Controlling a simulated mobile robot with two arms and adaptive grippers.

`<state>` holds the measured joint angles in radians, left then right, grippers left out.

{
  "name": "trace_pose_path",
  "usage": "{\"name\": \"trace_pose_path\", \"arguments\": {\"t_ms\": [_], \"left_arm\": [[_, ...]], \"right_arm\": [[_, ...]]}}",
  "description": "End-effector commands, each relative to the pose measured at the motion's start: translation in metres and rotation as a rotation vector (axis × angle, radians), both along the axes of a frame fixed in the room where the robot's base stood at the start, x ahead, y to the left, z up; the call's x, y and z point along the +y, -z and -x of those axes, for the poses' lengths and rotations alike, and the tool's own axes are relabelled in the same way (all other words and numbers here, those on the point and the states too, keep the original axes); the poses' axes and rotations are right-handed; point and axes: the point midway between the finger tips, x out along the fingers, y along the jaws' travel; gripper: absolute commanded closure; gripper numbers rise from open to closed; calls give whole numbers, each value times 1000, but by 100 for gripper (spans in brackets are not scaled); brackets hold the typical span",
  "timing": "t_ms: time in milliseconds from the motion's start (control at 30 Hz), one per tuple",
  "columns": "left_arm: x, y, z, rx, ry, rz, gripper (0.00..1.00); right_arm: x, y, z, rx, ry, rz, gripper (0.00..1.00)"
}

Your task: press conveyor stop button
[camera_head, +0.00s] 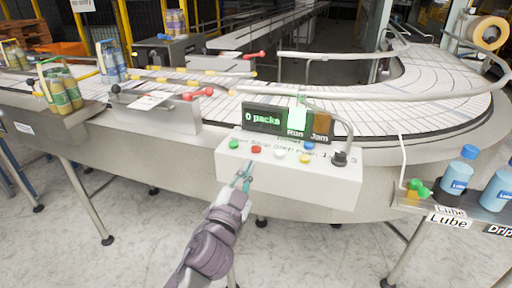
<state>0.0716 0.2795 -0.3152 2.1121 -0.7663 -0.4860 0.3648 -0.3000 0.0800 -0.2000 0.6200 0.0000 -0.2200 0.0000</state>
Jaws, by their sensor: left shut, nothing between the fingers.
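The white control box (290,182) stands in front of the conveyor. Its sloped top carries a green button (233,144), a red button (256,149), a white button (280,153), a yellow button (305,158), a blue button (309,145) and a black knob (339,158). The lettering by them is too small to read surely, so the stop label is unclear. My left gripper (245,174) is shut and empty, its teal fingertips at the box's front, just below the red button in the picture. I cannot tell whether they touch the box. My right gripper is not in view.
A display (265,118) behind the buttons reads "0 packs", with "Run" lit green and "Jam" dim orange. The white conveyor (400,115) curves behind. Blue-capped bottles (460,175) stand on a shelf at right. Bottle packs (64,92) stand at left. Red-handled levers (197,93) stick out nearby.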

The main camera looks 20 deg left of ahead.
Motion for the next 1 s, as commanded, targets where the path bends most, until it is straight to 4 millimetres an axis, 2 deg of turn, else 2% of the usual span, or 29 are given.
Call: {"name": "trace_pose_path", "arguments": {"t_ms": [33, 100, 167, 300, 433, 500, 567, 667, 733, 833, 1000], "left_arm": [[-10, -24, -5, -81, 37, -46, 100], [-28, -53, -9, -191, 100, -119, 100], [-46, -77, -10, -285, 162, -195, 100], [-98, -122, -10, -493, 345, -443, 100], [-142, -132, -12, -598, 532, -743, 100], [-156, -127, -18, -606, 622, -917, 100], [-161, -120, -27, -583, 687, -1072, 100], [-153, -104, -48, -479, 771, -1328, 100], [-133, -96, -67, -361, 803, -1497, 100], [-92, -91, -92, -150, 808, -1691, 100], [-29, -99, -114, 147, 761, -1854, 100]], "right_arm": [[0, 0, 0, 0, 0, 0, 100], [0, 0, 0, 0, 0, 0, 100], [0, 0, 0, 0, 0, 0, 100], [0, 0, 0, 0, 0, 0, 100], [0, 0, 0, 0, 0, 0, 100], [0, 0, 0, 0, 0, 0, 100], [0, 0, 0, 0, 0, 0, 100], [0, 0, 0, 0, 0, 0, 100], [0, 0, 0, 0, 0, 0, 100], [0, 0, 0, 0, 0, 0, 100], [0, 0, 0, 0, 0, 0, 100]]}}
